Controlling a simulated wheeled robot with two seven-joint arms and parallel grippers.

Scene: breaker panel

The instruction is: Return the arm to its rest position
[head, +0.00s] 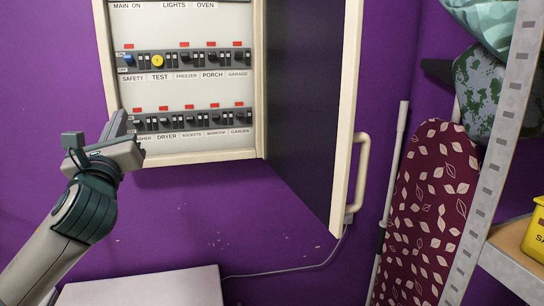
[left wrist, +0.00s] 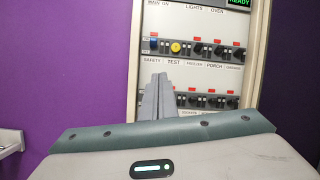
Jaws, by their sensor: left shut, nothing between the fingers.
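My left gripper (head: 127,127) is at the lower left of the breaker panel (head: 190,82) in the head view, its fingers shut and empty. In the left wrist view its closed fingers (left wrist: 157,100) point up in front of the panel's lower left part. The panel has rows of black switches with red marks above many of them, a blue switch (head: 128,60) and a yellow TEST button (head: 157,61). The gripper hides part of the bottom row's left end. I cannot tell whether the fingers touch the panel. My right gripper is not in view.
The panel door (head: 315,95) stands open to the right, with a cream handle (head: 358,170). An ironing board (head: 432,205) and a shelf post (head: 500,150) stand at the right. A white surface (head: 145,288) is below. A green display (left wrist: 239,3) reads READY.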

